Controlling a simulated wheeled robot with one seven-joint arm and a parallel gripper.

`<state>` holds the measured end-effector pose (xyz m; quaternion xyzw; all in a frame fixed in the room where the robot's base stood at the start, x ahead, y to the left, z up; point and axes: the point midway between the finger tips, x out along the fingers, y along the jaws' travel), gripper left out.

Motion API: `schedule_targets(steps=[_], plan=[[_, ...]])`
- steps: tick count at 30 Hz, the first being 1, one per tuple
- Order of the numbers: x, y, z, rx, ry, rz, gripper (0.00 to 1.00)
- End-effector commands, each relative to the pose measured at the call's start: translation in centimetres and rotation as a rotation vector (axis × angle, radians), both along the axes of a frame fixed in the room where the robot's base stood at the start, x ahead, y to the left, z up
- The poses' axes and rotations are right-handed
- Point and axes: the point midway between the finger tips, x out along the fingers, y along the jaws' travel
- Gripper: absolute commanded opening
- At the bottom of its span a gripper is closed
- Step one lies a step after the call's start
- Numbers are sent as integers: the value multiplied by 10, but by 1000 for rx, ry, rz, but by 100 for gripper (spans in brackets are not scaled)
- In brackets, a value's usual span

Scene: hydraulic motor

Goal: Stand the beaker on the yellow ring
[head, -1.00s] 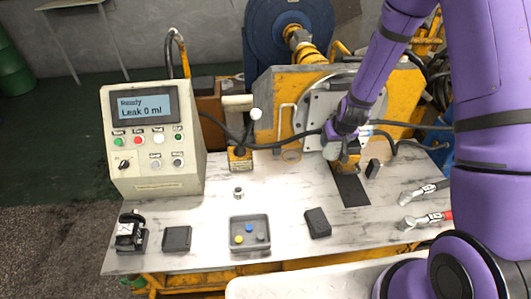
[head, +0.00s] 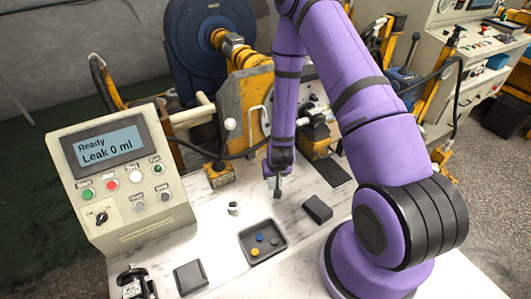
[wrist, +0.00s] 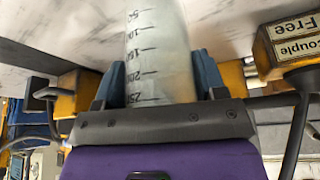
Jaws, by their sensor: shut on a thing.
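A clear beaker (wrist: 158,45) with dark volume marks fills the middle of the wrist view. My gripper (wrist: 157,85) is shut on it, with one blue finger on each side. In the head view my gripper (head: 275,185) hangs low over the middle of the table, and the beaker is too small and covered there to make out clearly. I cannot see the yellow ring in either view now; my arm may hide it. Whether the beaker touches the tabletop cannot be told.
A yellow block (head: 220,175) and a small metal cup (head: 234,208) are left of my gripper. A grey tray (head: 243,243) with small coloured pieces and a dark box (head: 318,208) are in front. The control box (head: 125,180) stands at left.

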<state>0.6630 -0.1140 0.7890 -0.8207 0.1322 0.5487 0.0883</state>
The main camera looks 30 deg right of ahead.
Motion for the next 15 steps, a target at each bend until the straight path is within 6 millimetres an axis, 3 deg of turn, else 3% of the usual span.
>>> schedule_targets(steps=[15], plan=[[109, -36, 1, -1, -3, 0, 41]])
